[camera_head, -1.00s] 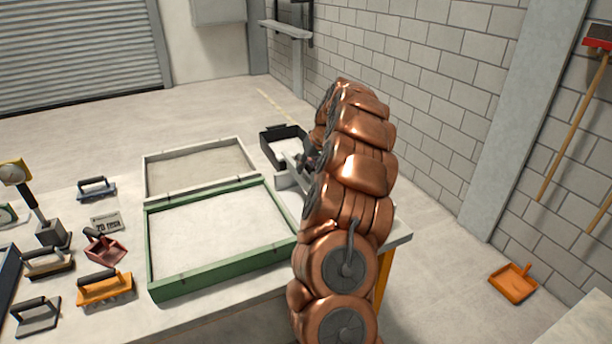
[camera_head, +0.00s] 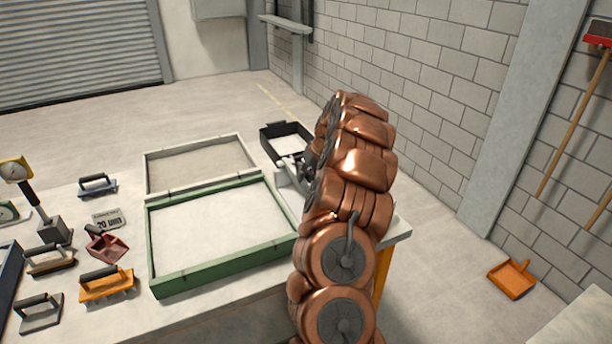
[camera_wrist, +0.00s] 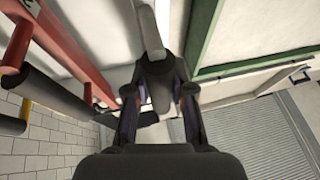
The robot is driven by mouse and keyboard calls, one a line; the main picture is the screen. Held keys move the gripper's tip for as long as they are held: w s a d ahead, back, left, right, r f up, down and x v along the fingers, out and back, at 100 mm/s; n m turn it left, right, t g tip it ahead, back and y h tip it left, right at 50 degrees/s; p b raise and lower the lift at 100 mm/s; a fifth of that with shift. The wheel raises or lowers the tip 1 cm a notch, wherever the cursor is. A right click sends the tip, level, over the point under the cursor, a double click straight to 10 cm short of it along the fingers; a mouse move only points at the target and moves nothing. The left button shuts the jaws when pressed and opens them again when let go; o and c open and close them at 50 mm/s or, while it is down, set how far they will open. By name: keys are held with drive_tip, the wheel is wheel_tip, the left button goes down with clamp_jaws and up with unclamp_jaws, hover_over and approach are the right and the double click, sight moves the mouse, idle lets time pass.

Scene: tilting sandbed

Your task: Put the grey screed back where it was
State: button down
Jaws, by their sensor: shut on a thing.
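In the wrist view my gripper (camera_wrist: 158,97) is shut on the dark grip of the grey screed (camera_wrist: 150,30). The screed's light grey part reaches away from the fingers toward the top of the picture. In the head view my gripper (camera_head: 308,160) is mostly hidden behind my copper arm, at the right end of the table, beside the green frame's far right corner. Pale pieces show next to it there, but I cannot tell which is the screed. I cannot tell whether the screed touches anything below.
The green frame (camera_head: 163,285) and a pale frame (camera_head: 147,176) lie to the left. A black tray (camera_head: 268,147) stands behind my gripper. Several trowels and floats, including an orange one (camera_head: 106,286), lie at left. Red bar (camera_wrist: 75,50) runs near my gripper.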

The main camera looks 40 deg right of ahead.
drive_tip(key=shift+f, duration=0.25)
drive_tip(key=c, duration=1)
unclamp_jaws()
